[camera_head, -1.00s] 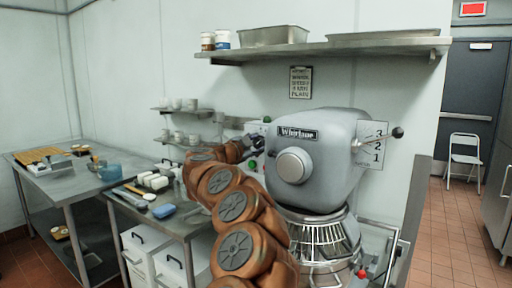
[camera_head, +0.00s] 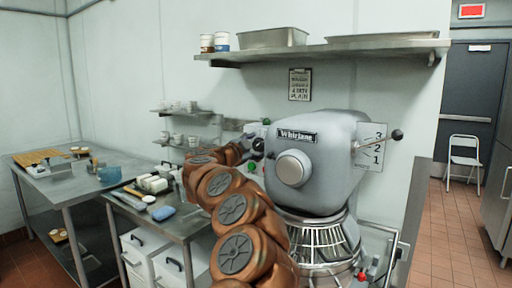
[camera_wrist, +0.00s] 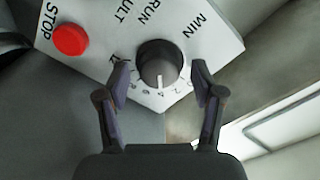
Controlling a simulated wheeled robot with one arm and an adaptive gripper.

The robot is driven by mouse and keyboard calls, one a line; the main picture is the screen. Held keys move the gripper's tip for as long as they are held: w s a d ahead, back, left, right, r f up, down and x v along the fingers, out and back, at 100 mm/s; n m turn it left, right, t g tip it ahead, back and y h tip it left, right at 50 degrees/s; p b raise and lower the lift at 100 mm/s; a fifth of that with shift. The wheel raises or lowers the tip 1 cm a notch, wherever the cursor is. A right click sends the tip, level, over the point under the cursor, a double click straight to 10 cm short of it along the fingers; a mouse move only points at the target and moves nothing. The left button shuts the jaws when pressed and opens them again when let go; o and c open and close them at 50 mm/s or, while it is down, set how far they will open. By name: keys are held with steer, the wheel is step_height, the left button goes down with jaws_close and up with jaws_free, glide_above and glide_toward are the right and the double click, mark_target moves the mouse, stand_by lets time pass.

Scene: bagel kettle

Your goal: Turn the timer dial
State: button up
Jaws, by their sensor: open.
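The timer dial (camera_wrist: 159,63) is a round black knob with a white pointer mark, set on a light control panel (camera_wrist: 100,20) with numbers around it and the word MIN beside it. My gripper (camera_wrist: 160,80) is open in the wrist view, with one fingertip on each side of the dial. Whether the fingertips touch it, I cannot tell. In the head view the dial (camera_head: 258,144) shows small on the left side of the grey mixer (camera_head: 335,150).
A red STOP button (camera_wrist: 70,40) sits on the same panel, left of the dial. A green button (camera_head: 252,166) is below the dial in the head view. A steel shelf (camera_head: 330,52) hangs above the mixer. A steel table (camera_head: 180,222) stands to the left.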

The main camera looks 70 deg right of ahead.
steer(key=v, duration=1.2)
stand_by(0.5)
